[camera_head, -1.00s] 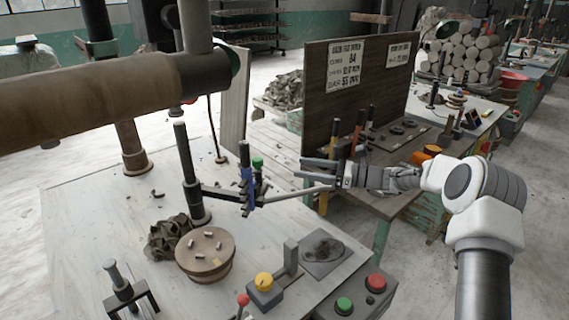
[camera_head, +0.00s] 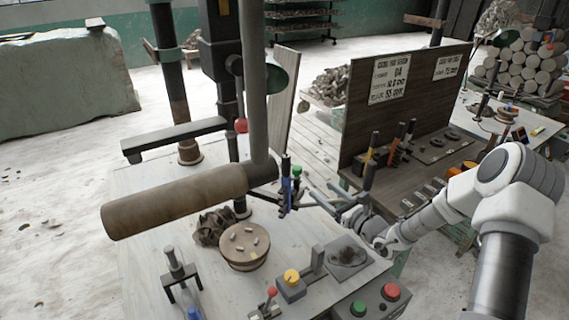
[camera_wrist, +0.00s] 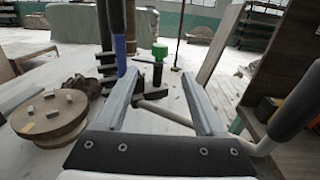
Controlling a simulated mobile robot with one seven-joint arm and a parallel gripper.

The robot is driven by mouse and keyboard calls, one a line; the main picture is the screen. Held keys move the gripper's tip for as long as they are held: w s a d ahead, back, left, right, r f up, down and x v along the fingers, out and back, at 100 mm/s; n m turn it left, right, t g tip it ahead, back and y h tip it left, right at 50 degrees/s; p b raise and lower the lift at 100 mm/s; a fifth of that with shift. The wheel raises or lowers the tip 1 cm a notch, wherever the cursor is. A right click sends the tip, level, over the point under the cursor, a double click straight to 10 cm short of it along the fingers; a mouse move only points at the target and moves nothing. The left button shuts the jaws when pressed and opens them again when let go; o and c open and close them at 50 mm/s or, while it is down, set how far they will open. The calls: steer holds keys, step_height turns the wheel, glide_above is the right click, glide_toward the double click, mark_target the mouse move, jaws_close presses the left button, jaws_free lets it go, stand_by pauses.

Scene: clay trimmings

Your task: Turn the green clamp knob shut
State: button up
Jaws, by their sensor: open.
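The green clamp knob (camera_head: 297,172) sits on top of a dark upright stem at the end of the clamp arm, beside a blue-sleeved post (camera_head: 286,184). In the wrist view the green knob (camera_wrist: 159,50) appears between my fingertips and beyond them, on its dark stem. My gripper (camera_head: 320,190) is open and empty, reaching in from the right with its fingers pointing towards the knob. In the wrist view my gripper (camera_wrist: 162,75) has its fingers wide apart. A gap to the knob appears to remain; contact is not visible.
A yellow knob box (camera_head: 291,283) and button box (camera_head: 372,305) are in front. A dark board (camera_head: 400,120) rises behind my gripper.

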steer(key=x, duration=1.6)
steer(key=shift+w+p, duration=0.3)
steer(key=shift+p, duration=0.1)
steer(key=shift+a, duration=0.15)
jaws_close()
